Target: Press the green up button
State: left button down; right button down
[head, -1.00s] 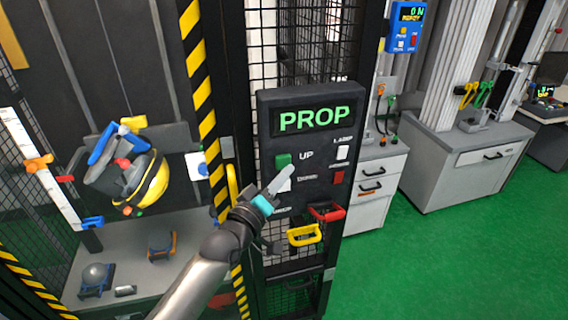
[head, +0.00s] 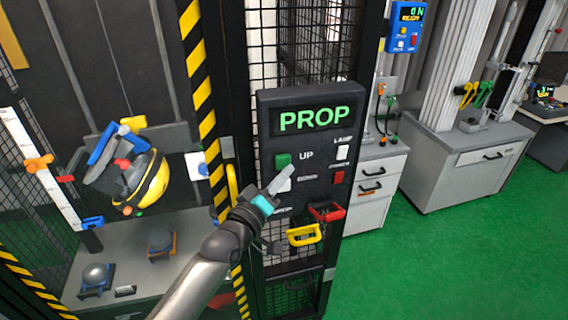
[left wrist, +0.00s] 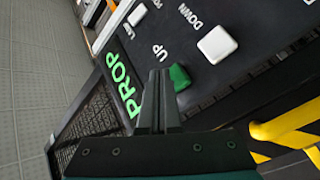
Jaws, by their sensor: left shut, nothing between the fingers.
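The green up button (head: 283,160) is on the black control panel (head: 318,205), left of the "UP" label and under the green "PROP" display (head: 314,118). My left gripper (head: 283,177) is shut and empty in front of the panel, its tips just below and right of the green button in the head view. In the left wrist view the shut fingers (left wrist: 157,75) point at the panel beside the green button (left wrist: 180,77). Whether they touch it I cannot tell. My right gripper is not in view.
A white button (left wrist: 218,44) sits by the "DOWN" label, partly behind the fingers in the head view. A white lamp button (head: 343,152), a red handle (head: 327,213) and a yellow handle (head: 305,235) are nearby. A striped post (head: 198,80) stands left.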

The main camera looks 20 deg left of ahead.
pick_arm(q)
jog(key=shift+w, duration=0.1)
jog(key=shift+w+a, duration=0.3)
jog(key=shift+w+a+b, duration=0.25)
jog(key=shift+w+b, duration=0.05)
jog(key=shift+w, duration=0.1)
dwell(1.0)
dwell(0.4)
jog(key=shift+s+d+p, duration=0.5)
jog(key=shift+s+p, duration=0.25)
jog(key=shift+s, duration=0.05)
